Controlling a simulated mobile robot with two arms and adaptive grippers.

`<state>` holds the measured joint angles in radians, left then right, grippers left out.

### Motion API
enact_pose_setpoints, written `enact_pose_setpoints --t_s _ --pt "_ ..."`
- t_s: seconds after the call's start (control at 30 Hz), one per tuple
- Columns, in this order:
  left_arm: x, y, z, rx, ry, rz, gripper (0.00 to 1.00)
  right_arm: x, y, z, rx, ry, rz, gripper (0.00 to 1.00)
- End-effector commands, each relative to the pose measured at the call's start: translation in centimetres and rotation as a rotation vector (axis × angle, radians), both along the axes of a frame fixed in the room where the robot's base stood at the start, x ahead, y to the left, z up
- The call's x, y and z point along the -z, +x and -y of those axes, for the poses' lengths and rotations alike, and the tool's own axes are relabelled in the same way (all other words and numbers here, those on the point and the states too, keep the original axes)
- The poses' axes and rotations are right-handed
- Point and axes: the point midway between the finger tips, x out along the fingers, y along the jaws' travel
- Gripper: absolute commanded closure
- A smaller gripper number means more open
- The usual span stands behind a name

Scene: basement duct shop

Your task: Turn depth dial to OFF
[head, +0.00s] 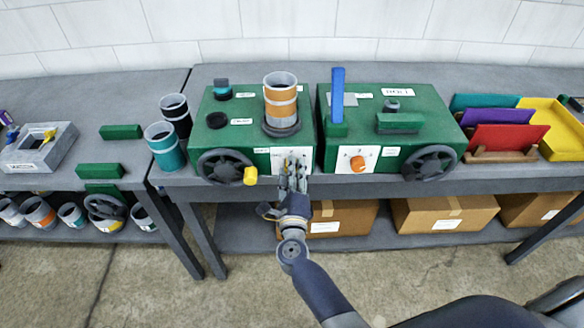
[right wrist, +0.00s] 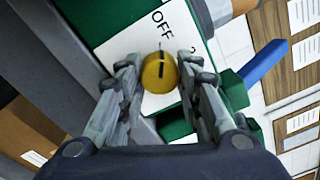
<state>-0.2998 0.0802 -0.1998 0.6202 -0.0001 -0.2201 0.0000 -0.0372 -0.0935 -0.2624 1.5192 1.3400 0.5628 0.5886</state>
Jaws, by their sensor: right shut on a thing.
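A yellow dial (right wrist: 159,73) with a black line across it sits on a white plate (right wrist: 125,52) in the right wrist view. The plate reads OFF above the dial, and the dial's line points up toward that side. In the head view the plate (head: 291,156) is on the front of the left green machine (head: 237,105), and my gripper hides the dial. My right gripper (head: 293,172) is shut on the dial, with one finger on each side; it also shows in the right wrist view (right wrist: 159,80). My left gripper is not in view.
A handwheel with a yellow knob (head: 250,176) is just left of my right gripper. The right green machine (head: 433,110) carries an orange dial (head: 357,163) and another handwheel (head: 430,162). Cardboard boxes (head: 444,213) stand on the shelf below.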

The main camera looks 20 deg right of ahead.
Motion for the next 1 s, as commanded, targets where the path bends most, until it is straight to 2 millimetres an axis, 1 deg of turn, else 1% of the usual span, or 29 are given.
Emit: enact_pose_setpoints --t_s 0.03,0.3,0.73,0.77,0.8,0.83,0.87,1.0 --pt "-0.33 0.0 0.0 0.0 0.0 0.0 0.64 -0.01 -0.03 -0.05 -0.001 -0.018 -0.009 0.92" --pt "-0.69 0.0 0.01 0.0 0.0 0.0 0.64 0.06 -0.02 -0.06 -0.001 -0.082 -0.026 0.92" --pt "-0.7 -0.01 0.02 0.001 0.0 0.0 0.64 0.13 -0.03 -0.07 -0.002 -0.091 -0.028 0.92" --pt "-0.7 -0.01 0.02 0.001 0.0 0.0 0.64 0.13 -0.03 -0.07 -0.001 -0.091 -0.028 0.66" --pt "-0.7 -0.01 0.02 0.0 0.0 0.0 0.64 0.13 -0.03 -0.06 -0.001 -0.091 -0.028 0.56" --pt "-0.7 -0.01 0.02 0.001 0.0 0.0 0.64 0.13 -0.03 -0.06 -0.001 -0.091 -0.028 0.5" --pt "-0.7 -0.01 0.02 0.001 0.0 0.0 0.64 0.12 -0.02 -0.06 -0.001 -0.091 -0.028 0.47" --pt "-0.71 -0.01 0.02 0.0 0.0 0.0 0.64 0.07 -0.02 -0.04 -0.001 -0.09 -0.027 0.47"
